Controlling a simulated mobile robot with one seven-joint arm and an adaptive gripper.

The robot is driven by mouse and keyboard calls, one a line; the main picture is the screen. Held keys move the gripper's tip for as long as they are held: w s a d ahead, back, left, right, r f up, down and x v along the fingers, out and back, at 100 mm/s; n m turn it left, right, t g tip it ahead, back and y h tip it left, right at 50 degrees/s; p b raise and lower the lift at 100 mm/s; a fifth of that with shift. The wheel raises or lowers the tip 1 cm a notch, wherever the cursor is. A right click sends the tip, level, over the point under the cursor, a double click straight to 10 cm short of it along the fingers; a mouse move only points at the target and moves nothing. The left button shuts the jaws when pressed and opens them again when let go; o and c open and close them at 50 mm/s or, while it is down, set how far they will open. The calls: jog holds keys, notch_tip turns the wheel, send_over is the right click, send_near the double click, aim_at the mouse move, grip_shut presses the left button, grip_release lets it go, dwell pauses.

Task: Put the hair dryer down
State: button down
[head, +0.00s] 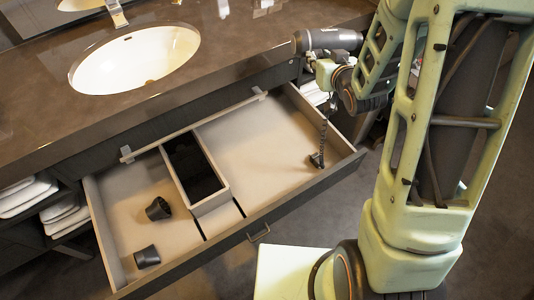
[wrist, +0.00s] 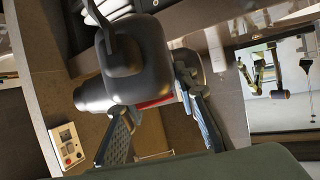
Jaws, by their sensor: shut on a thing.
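The dark grey hair dryer (head: 330,39) is up by the counter's front edge, right of the sink, with its barrel lying roughly level in the head view. My gripper (head: 326,70) is shut on it from the front right. In the wrist view the dryer (wrist: 138,62) fills the space between and beyond the fingers of my gripper (wrist: 160,103). Its dark cord (head: 323,132) hangs down to a plug (head: 317,160) at the open drawer's right part. I cannot tell whether the dryer touches the counter.
The counter (head: 230,52) holds a white sink (head: 135,58). Folded towels (head: 62,212) are on a shelf below left.

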jog(key=s+a+f+n+y+b, duration=0.1)
jog(key=a+f+b, duration=0.1)
jog(key=f+b, duration=0.4)
jog(key=s+a+f+n+g+y+b, duration=0.1)
jog(key=f+b, duration=0.5)
jog(key=f, duration=1.1)
jog(key=s+a+f+n+g+y+b, duration=0.1)
jog(key=a+f+b, duration=0.4)
jog(key=f, duration=0.7)
jog(key=shift+s+a+n+y+b, duration=0.2)
jog(key=shift+s+n+y+b, duration=0.25)
jog(key=shift+n+y, duration=0.4)
jog(key=b, duration=0.1)
send_over(249, 152)
jog(key=d, duration=0.4)
jog(key=shift+w+a+f, duration=0.1)
jog(key=shift+w+f, duration=0.1)
jog(key=a, duration=0.3)
jog(key=shift+s+a+b, duration=0.25)
jog(key=shift+a+b, duration=0.05)
jog(key=shift+b, duration=0.05)
jog(key=shift+a+f, duration=0.2)
jog(key=shift+f, duration=0.35)
jog(key=shift+d+f+b, duration=0.1)
jog(key=shift+f+b, duration=0.55)
jog(key=shift+b, duration=0.35)
